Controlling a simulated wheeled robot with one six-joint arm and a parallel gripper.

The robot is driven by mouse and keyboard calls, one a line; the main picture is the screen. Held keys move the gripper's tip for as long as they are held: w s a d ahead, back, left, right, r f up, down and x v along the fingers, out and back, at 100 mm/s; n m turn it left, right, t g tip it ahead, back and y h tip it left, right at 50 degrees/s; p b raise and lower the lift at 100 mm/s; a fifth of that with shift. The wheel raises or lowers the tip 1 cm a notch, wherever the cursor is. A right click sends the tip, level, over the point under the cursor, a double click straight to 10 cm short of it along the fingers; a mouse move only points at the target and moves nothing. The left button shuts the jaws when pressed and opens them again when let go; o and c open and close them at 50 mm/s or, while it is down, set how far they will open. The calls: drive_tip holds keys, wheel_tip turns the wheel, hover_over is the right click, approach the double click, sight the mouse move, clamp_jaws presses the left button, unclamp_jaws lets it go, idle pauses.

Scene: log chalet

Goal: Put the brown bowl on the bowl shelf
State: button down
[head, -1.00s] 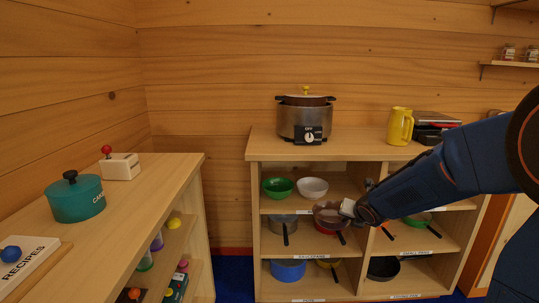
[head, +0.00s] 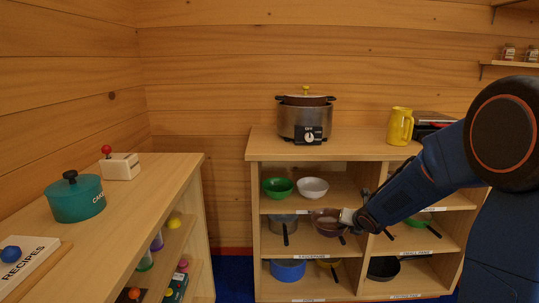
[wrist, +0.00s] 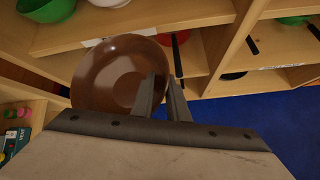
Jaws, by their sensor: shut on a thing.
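The brown bowl (head: 325,223) is held in front of the shelf unit, at about the height of its middle row in the head view. It fills the upper left of the wrist view (wrist: 100,75), tilted so its inside faces the camera. My gripper (head: 346,217) is shut on the bowl's right rim; its two fingers also show in the wrist view (wrist: 162,92). The bowl shelf (head: 292,209) is the upper left compartment, holding a green bowl (head: 278,187) and a white bowl (head: 313,187) side by side. The held bowl hides part of the saucepan compartment behind it.
Dark-handled pans (head: 283,222) sit in the middle row, and a blue pot (head: 288,270) below. A slow cooker (head: 305,119) and a yellow jug (head: 399,126) stand on top. A wooden counter (head: 150,185) is at left. The bowl shelf's front strip looks clear.

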drive_tip(key=w+a+f+n+y, duration=0.1)
drive_tip(key=w+f, duration=0.2)
drive_tip(key=f, duration=0.6)
drive_tip(key=w+f, duration=0.3)
drive_tip(key=f, duration=0.6)
drive_tip(key=s+f+m+h, duration=0.1)
drive_tip(key=s+f, duration=0.3)
drive_tip(key=f, duration=0.3)
drive_tip(key=s+d+f+m, duration=0.1)
drive_tip(key=s+f, duration=0.4)
drive_tip(key=f, duration=0.3)
drive_tip(key=shift+s+d+h, duration=0.15)
drive_tip(key=shift+s+h, duration=0.1)
drive_tip(key=shift+h, duration=0.15)
drive_tip(key=shift+w, duration=0.15)
